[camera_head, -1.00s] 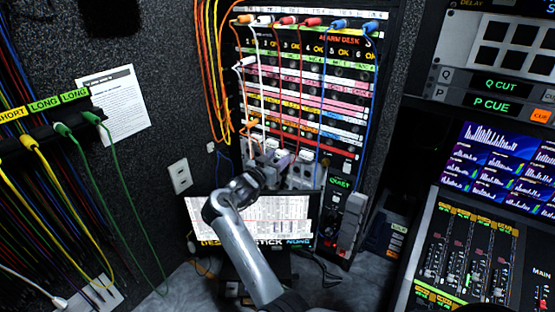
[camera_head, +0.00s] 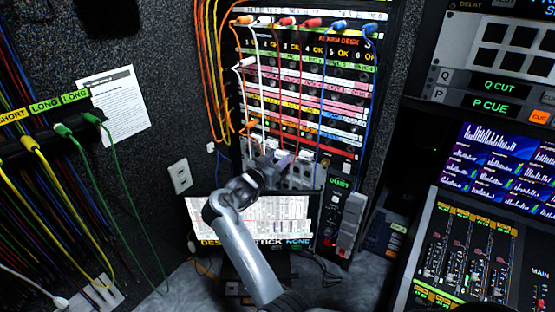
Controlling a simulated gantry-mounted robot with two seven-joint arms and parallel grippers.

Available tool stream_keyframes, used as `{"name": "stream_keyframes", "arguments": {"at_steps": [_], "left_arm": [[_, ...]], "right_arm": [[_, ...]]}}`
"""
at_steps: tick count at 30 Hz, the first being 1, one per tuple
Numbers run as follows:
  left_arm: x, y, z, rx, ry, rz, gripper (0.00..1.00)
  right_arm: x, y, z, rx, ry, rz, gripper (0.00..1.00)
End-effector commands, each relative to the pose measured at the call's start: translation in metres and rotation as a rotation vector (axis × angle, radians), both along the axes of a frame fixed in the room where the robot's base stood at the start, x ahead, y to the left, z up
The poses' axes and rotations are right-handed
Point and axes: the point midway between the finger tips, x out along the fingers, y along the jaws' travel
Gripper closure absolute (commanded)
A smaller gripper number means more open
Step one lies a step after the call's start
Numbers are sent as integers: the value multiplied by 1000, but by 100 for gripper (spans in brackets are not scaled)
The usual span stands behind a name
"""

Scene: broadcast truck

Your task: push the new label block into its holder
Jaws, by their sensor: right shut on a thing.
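My right arm reaches up from the bottom centre, in front of the monitor. Its right gripper (camera_head: 279,160) is at the lower part of the patch rack, and its fingers are small and partly hidden by my wrist. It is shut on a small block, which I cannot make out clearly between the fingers. The label block and its holder cannot be told apart from the grey fittings (camera_head: 305,172) at the rack's bottom. My left gripper is not in view.
The patch rack (camera_head: 345,100) has several coloured cables hanging in front of it. A monitor (camera_head: 295,222) stands below. A grey device (camera_head: 349,219) stands right of it. Yellow and green cables (camera_head: 110,200) hang at left. A mixing console (camera_head: 465,262) is at right.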

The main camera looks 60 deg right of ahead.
Motion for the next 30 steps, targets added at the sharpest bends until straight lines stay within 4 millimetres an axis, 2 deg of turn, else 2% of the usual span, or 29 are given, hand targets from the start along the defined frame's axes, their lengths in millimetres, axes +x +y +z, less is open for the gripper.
{"name": "stream_keyframes", "arguments": {"at_steps": [30], "left_arm": [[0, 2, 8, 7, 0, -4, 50]], "right_arm": [[0, 0, 0, 1, 1, 0, 100]]}}
